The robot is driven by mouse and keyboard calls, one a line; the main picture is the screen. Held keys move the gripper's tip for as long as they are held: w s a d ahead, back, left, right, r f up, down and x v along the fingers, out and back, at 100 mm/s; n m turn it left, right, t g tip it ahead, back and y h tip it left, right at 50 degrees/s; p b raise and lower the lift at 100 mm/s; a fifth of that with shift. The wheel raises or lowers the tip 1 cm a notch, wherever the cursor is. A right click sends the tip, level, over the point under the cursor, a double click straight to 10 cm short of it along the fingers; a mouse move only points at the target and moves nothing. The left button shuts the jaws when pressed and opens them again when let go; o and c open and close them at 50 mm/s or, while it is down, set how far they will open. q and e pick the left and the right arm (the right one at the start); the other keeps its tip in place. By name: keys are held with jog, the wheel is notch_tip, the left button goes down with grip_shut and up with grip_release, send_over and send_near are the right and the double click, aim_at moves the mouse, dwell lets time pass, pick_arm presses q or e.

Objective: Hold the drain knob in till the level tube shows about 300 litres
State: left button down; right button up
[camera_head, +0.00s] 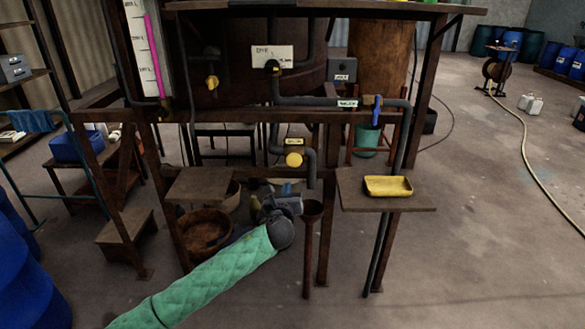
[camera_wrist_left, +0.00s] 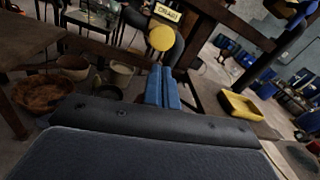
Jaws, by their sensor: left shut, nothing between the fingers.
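The round yellow drain knob (camera_head: 293,160) is on dark pipework under the vat's frame, with a small label above it. In the left wrist view, the knob (camera_wrist_left: 161,38) shows just past my fingertips, below a label (camera_wrist_left: 167,12) that appears to read DRAIN. My left gripper (camera_head: 287,188) is shut and empty, with blue fingers a little below the knob in the head view. The fingers (camera_wrist_left: 162,85) point toward the knob; a small gap seems to separate them. The level tube (camera_head: 155,55) holds a magenta column against a white scale; its figures are too small to read. My right gripper is out of view.
A yellow tray (camera_head: 388,186) sits on a wooden shelf (camera_head: 360,203) right of my gripper. A rusty funnel-topped post (camera_head: 309,240) stands close beside my left wrist. A blue-handled valve (camera_head: 377,108) is on the pipe at upper right. Bowls and a small shelf (camera_head: 200,186) lie left.

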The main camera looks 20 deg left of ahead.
aim_at(292, 160)
pick_arm(q)
jog(key=shift+m, duration=1.1)
